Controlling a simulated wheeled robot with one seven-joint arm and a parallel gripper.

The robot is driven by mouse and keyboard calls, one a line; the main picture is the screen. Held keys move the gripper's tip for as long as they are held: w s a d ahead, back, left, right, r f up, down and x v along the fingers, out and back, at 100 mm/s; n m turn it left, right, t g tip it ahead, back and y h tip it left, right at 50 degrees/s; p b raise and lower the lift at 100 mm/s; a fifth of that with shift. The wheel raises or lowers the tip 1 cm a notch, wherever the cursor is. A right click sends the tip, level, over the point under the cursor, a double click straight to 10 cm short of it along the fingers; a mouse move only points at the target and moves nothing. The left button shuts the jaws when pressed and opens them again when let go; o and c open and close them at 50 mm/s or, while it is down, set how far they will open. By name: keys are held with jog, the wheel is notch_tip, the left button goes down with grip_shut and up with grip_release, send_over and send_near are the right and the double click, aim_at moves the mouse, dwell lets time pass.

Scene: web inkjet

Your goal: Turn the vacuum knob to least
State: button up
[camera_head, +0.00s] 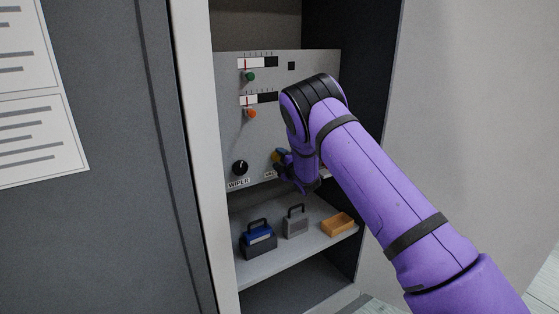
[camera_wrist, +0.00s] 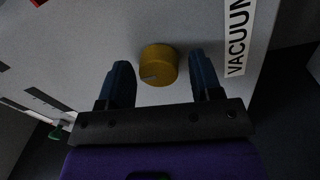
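The vacuum knob (camera_wrist: 159,65) is a round yellow knob with a pale pointer line, on the grey panel next to the VACUUM label (camera_wrist: 238,38) in the wrist view. My gripper (camera_wrist: 160,75) is open, with one blue finger on each side of the knob and a visible gap to each. I cannot tell how far the fingertips reach past the knob's face. In the head view my gripper (camera_head: 280,158) is at the panel's lower right, and my arm hides most of the knob and its label.
The grey panel (camera_head: 225,125) also has a black WIPER knob (camera_head: 240,167), a green knob (camera_head: 249,76) and an orange knob (camera_head: 250,113) below two gauges. Cabinet walls flank the panel.

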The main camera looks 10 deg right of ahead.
jog(key=shift+o, duration=0.2)
jog(key=shift+s, duration=0.1)
jog(key=v, duration=1)
jog(key=shift+s+d, duration=0.15)
jog(key=shift+s, duration=0.1)
